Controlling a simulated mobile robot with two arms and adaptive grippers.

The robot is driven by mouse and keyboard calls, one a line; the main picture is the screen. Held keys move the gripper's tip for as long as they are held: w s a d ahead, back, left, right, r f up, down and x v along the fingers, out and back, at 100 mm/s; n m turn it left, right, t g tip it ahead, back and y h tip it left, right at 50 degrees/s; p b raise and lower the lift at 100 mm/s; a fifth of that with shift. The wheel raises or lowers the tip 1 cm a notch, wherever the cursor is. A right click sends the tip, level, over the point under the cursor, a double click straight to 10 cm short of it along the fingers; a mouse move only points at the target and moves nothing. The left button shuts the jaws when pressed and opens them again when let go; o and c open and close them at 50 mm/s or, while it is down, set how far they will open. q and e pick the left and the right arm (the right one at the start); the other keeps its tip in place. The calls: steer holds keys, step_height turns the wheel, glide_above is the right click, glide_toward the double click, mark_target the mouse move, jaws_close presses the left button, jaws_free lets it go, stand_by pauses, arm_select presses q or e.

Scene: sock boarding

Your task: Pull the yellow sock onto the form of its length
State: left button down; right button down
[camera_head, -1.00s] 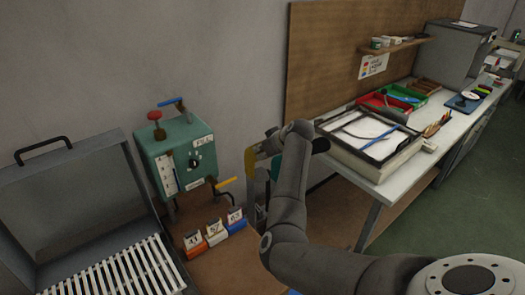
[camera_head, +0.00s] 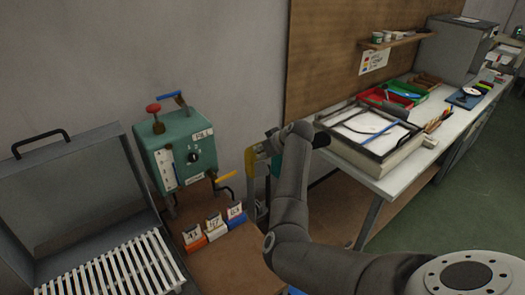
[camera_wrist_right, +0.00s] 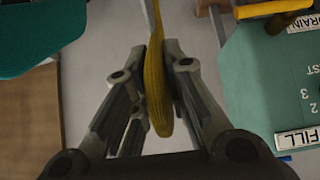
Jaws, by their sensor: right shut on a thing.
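The yellow sock (camera_wrist_right: 157,88) is between the two fingers of my right gripper (camera_wrist_right: 158,58), which is shut on it. In the right wrist view it is a narrow ribbed strip with a rounded lower end. In the head view, a yellow patch that looks like the sock (camera_head: 250,163) shows left of my right gripper (camera_head: 263,152), beside the wall. The gripper is partly hidden by my own wrist. I cannot tell any form inside the sock. My left gripper is not in view.
A teal machine (camera_head: 188,148) with levers and a FILL label stands to the left; it also fills the right of the wrist view (camera_wrist_right: 275,85). Several labelled blocks (camera_head: 214,226) stand below it. An open grey box (camera_head: 65,195) is at far left. A white bench (camera_head: 375,184) is at right.

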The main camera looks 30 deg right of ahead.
mark_target(263, 169)
steer(key=shift+f+b, duration=2.25)
steer(key=shift+f, duration=1.85)
steer(key=c, duration=1.4)
jaws_free()
steer(key=shift+r, duration=0.1)
steer(key=shift+s, duration=0.1)
steer(key=v, duration=1.1)
steer(key=shift+s+r, duration=0.25)
steer(key=shift+r, duration=0.1)
